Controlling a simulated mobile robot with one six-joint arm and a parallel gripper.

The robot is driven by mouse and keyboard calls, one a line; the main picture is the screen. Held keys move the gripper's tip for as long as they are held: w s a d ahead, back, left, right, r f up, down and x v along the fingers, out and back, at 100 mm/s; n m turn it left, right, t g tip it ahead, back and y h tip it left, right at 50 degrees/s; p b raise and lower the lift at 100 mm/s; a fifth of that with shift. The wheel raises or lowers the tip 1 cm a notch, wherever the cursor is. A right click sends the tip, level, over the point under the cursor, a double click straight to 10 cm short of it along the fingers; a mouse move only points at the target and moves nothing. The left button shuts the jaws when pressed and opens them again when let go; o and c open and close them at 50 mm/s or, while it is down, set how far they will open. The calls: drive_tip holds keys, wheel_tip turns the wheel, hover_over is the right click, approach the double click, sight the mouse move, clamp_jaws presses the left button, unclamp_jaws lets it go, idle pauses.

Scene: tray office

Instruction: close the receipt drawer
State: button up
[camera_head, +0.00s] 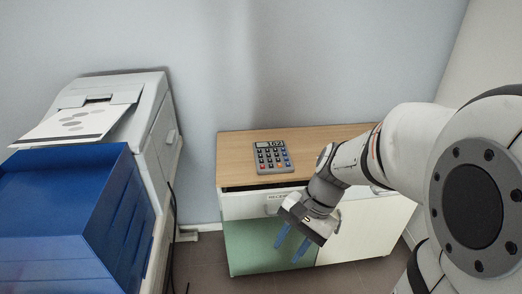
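The receipt drawer (243,206) is the white drawer front at the upper left of a low cabinet, with a partly hidden label starting "RECE". A dark gap shows between its top edge and the wooden cabinet top, so it looks pulled out a little; how far is hard to tell. My gripper (287,251) has two blue fingers pointing down, spread apart with nothing visible between them. It is in front of the cabinet, by the right part of the drawer, and hides part of the front. I cannot tell whether it touches the drawer.
A calculator (271,157) lies on the wooden cabinet top (233,150). A printer (152,125) and a blue drawer unit (70,215) stand at left. Dark cables hang beside them. My arm covers the right side.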

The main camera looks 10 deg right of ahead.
drive_tip(key=w+a+f+m+t+y+b, duration=0.25)
drive_tip(key=w+f+m+y+b, duration=0.35)
drive_tip(key=w+f+m+y, duration=0.8)
drive_tip(key=w+d+f+m+t+h+b, duration=0.2)
drive_tip(key=w+d+f+m+t, duration=0.3)
drive_tip(key=m, duration=0.5)
drive_tip(key=w+d+f+m+t+h+b, duration=0.35)
drive_tip(key=d+m+t, duration=0.4)
drive_tip(key=m, duration=0.35)
drive_tip(key=shift+y, duration=0.35)
drive_tip(key=x, duration=0.3)
drive_tip(key=b+x, duration=0.1)
drive_tip(key=x, duration=0.3)
drive_tip(key=shift+s+a+f, duration=0.15)
drive_tip(key=shift+a, duration=0.1)
drive_tip(key=shift+c, duration=0.3)
clamp_jaws()
